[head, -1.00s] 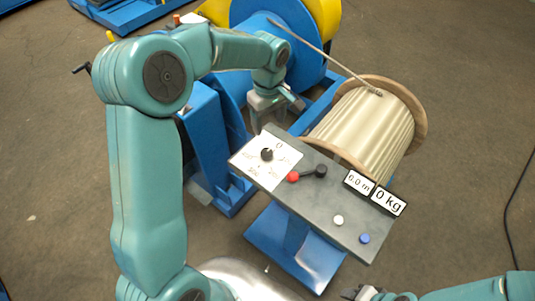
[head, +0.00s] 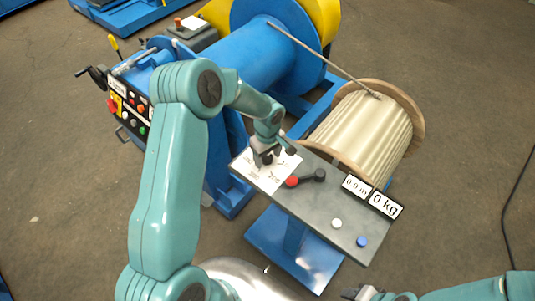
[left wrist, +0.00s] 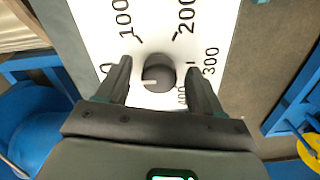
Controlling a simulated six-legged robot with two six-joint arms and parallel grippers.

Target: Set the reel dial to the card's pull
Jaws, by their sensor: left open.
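The reel dial is a small dark round knob (left wrist: 159,72) on a white scale plate (left wrist: 190,48) marked 0, 100, 200, 300 and 400. A short pale mark shows on the knob's lower part; which number it points at is unclear. My left gripper (head: 265,157) is open over the dial, and in the left wrist view its two fingers (left wrist: 158,78) stand on either side of the knob, with visible gaps. In the head view the gripper hides most of the knob. My right gripper (head: 363,293) is at the bottom edge, partly cut off. No pull value is readable on any card.
The grey panel (head: 310,205) also bears a red-ended lever (head: 306,177), white and blue buttons, and displays reading 0.0 m and 0 kg (head: 385,205). A wooden cable reel (head: 365,130) stands behind it. A white card (head: 193,22) lies on a grey box behind the blue winch.

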